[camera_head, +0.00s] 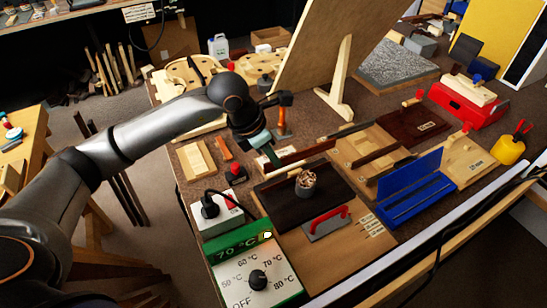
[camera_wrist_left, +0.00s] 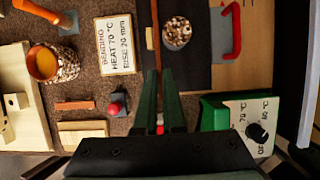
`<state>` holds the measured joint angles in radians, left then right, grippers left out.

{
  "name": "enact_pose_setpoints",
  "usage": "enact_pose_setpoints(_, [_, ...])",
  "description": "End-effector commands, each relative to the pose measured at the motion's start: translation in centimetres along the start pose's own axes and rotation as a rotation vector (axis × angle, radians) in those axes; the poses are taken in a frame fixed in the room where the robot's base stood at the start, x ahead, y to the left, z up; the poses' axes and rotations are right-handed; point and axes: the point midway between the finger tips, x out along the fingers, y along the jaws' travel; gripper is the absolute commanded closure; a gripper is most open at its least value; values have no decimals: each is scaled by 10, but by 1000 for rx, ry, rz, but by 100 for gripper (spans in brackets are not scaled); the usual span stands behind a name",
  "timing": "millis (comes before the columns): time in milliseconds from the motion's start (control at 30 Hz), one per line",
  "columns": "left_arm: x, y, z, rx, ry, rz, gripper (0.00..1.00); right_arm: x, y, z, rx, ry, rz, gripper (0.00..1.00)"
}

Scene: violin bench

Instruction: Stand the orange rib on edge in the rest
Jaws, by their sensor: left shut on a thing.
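My left gripper (camera_head: 270,158) is shut on a thin, long orange-brown strip, which looks like the orange rib (camera_head: 302,155). In the left wrist view the rib (camera_wrist_left: 149,38) shows as a narrow band running away from the two green fingers (camera_wrist_left: 160,75). I cannot tell for sure which wooden piece is the rest; a pale grooved block (camera_head: 197,158) lies left of the gripper. My right gripper is out of view.
A short orange-brown bar (camera_head: 225,148) and a red knob (camera_head: 236,172) lie near the pale block. A temperature dial box (camera_head: 257,270) stands in front. A wooden frame (camera_head: 365,148), a blue holder (camera_head: 412,190) and a red-handled tool (camera_head: 327,224) occupy the bench to the right.

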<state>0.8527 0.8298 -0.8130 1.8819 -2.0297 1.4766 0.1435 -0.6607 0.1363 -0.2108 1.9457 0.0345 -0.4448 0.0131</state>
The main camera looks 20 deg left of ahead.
Motion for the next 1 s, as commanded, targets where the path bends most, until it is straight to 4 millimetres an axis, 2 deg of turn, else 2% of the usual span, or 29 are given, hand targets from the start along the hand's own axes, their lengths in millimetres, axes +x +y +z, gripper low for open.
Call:
enact_pose_setpoints(267, [16, 0, -7, 0, 2, -1, 100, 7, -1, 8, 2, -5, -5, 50])
enact_pose_setpoints(800, [67, 0, -28, 1, 2, -1, 100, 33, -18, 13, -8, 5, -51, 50])
enact_pose_setpoints(1000, [78, 0, -33, 1, 2, -1, 100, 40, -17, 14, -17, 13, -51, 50])
